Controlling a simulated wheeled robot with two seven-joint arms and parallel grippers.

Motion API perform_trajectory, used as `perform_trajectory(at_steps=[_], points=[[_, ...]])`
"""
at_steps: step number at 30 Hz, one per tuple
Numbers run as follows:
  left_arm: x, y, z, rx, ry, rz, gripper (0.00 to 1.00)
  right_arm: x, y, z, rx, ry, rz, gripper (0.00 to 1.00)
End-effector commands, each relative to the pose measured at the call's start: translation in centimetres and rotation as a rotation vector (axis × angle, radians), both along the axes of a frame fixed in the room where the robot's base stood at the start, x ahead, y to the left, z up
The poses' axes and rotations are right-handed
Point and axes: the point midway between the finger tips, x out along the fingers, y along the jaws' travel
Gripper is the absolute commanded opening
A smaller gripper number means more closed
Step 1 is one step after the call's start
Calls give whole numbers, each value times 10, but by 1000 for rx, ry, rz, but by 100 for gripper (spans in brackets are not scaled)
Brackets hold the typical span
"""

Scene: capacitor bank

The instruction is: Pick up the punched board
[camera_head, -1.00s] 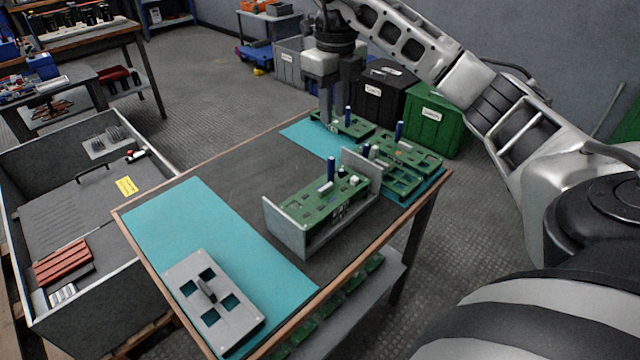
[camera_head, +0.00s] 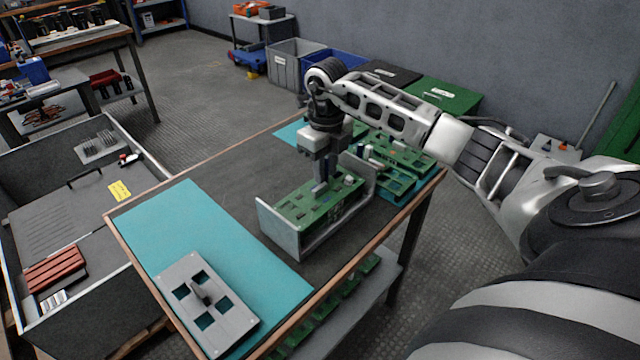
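A green board with rectangular cut-outs (camera_head: 293,211) lies in a grey open-ended holder (camera_head: 290,244) at the middle of the table. More green boards with holes (camera_head: 400,153) lie at the table's far right corner, partly behind my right arm. I cannot tell which one the task calls punched. A grey plate with square holes and a dark handle (camera_head: 222,312) lies flat on the near teal mat. My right gripper (camera_head: 320,180) points down over the board in the holder, its fingertips at or just above the components there. Finger opening is unclear. My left gripper is out of view.
The near teal mat (camera_head: 165,225) is clear apart from the plate. The dark tabletop (camera_head: 215,178) left of the holder is bare. A grey bin with trays (camera_head: 75,195) stands left of the table. Crates (camera_head: 297,62) stand behind.

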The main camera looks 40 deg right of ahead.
Motion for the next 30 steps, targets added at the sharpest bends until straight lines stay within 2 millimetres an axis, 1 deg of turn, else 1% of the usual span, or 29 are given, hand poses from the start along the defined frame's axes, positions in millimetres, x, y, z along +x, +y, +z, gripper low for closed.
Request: perform_trajectory(at_steps=[1,3,9,10,11,12,23,26,30], points=[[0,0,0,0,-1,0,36,0,0,-5,0,1,-1,25],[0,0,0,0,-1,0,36,0,0,-8,0,0,-1,25],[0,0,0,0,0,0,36,0,0,-8,0,-1,0,25],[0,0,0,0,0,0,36,0,0,-8,0,-1,0,19],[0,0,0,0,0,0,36,0,0,-8,0,-1,0,11],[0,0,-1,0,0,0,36,0,0,-8,0,-1,0,0],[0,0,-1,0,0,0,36,0,0,-6,0,-2,0,0],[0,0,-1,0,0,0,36,0,0,-2,-1,-3,0,0],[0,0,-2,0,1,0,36,1,0,12,-1,-5,1,0]])
